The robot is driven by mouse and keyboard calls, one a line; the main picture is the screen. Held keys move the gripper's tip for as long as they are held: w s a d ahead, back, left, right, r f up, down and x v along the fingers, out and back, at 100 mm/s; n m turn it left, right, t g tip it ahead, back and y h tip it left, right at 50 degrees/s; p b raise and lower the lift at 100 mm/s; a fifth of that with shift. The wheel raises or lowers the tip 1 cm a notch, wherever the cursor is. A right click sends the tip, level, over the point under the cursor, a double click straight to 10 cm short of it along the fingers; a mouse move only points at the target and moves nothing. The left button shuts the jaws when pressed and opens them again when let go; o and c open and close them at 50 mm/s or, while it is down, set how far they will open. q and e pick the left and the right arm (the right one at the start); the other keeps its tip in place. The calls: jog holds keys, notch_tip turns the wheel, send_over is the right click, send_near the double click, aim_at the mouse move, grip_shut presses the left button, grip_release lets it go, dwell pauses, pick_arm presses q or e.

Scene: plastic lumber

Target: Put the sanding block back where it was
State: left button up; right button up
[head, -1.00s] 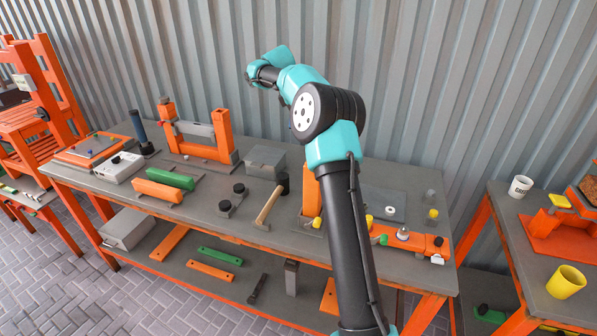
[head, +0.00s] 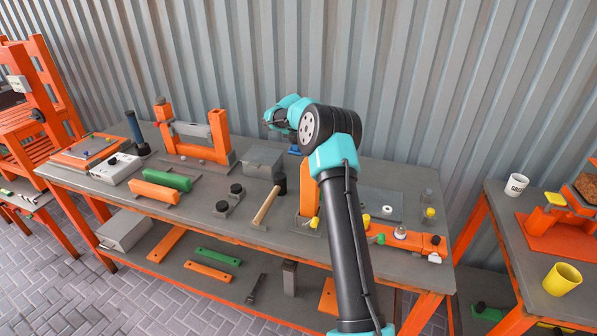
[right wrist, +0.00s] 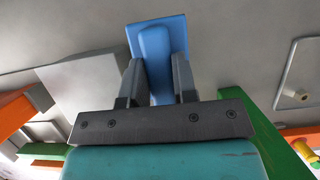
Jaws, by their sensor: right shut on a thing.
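The blue sanding block (right wrist: 157,38), a flat plate with a raised grip, sits between the fingers of my right gripper (right wrist: 156,80) in the right wrist view. The gripper is shut on the raised grip. In the head view a small blue part of the block (head: 294,150) shows below my right arm, over the back of the workbench (head: 235,222), right of the grey box. The fingers are hidden there by the arm. I cannot tell whether the block touches the bench top. My left gripper is not in view.
A grey box (head: 263,161) stands left of the block. A mallet (head: 266,206), two black-knobbed pieces and an orange upright (head: 309,199) are nearer the front. An orange clamp frame (head: 220,135) stands at the back left. A corrugated wall (head: 420,90) closes the back.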

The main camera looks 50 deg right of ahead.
aim_at(295, 148)
jog(key=shift+f, duration=2.5)
jog(key=shift+f, duration=2.5)
jog(key=shift+f, duration=0.1)
jog(key=o, duration=0.9)
jog(key=v, duration=1.2)
